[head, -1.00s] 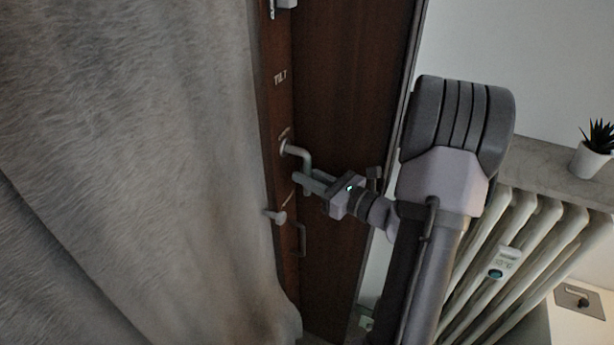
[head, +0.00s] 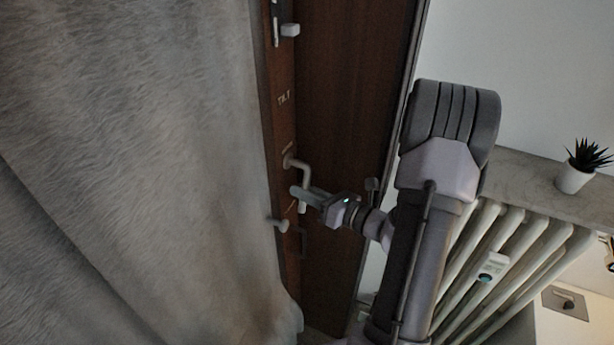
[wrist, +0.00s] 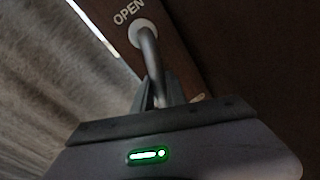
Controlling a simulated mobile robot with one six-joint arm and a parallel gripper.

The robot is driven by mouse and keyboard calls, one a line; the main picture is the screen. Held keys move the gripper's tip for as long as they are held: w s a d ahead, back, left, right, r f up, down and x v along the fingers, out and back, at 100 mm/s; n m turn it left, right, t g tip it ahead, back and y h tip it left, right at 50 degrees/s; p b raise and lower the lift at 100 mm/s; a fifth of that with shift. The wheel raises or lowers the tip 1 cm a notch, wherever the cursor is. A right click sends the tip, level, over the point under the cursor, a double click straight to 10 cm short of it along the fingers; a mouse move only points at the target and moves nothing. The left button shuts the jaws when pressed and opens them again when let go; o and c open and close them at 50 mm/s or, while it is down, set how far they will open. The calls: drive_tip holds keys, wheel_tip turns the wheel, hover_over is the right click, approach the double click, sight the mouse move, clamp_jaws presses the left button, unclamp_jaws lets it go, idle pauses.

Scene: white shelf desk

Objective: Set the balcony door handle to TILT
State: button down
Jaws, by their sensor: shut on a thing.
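The balcony door (head: 340,110) is dark brown wood, with the word TILT (head: 284,99) printed on its edge strip above the handle. The grey door handle (head: 303,172) stands out from its round base and bends downward in the head view. My gripper (head: 298,195) reaches in from the right and is shut on the lever's lower part. In the wrist view the handle (wrist: 151,55) runs from its base down between my fingers (wrist: 160,96), which hide its end. The word OPEN (wrist: 128,12) is beside the base there.
A grey curtain (head: 130,170) hangs close on the left. A small knob (head: 279,225) sits below the handle, and a metal fitting (head: 288,29) above it. A white radiator (head: 475,270) and a potted plant (head: 576,172) on a ledge are at the right.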

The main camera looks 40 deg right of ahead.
drive_tip(key=a+r+m+p, duration=0.1)
drive_tip(key=p, duration=0.2)
drive_tip(key=r+m+p, duration=0.1)
drive_tip(key=m+p, duration=0.1)
drive_tip(key=shift+s+a+g+p, duration=0.3)
drive_tip(key=shift+s+a+p, duration=0.05)
drive_tip(key=shift+a+p, duration=0.05)
drive_tip(key=m+p, duration=0.1)
drive_tip(key=r+m+p, duration=0.1)
drive_tip(key=p, duration=0.1)
drive_tip(key=a+m+y+p, duration=0.1)
drive_tip(key=p, duration=0.1)
drive_tip(key=shift+s+a+r+g, duration=0.1)
drive_tip(key=shift+s+r+g, duration=0.15)
drive_tip(key=shift+g, duration=0.15)
drive_tip(key=shift+w+d+r+m+g+y+p, duration=0.3)
drive_tip(key=shift+r+m+y+p, duration=0.75)
drive_tip(key=shift+m+p, duration=1.45)
drive_tip(key=shift+s+d+r+m+g+y+p, duration=0.1)
drive_tip(key=shift+d+r+m+y+p, duration=0.3)
drive_tip(key=shift+r+m+p, duration=1.7)
drive_tip(key=shift+w+d+r+m+g+y+p, duration=0.25)
drive_tip(key=shift+r+m+y+p, duration=0.6)
drive_tip(key=shift+m+p, duration=2.05)
drive_tip(key=shift+d+r+m+b, duration=0.1)
drive_tip(key=shift+m+b, duration=0.2)
drive_tip(key=shift+m, duration=0.1)
drive_tip(key=c, duration=1.4)
unclamp_jaws()
drive_tip(key=shift+o, duration=0.2)
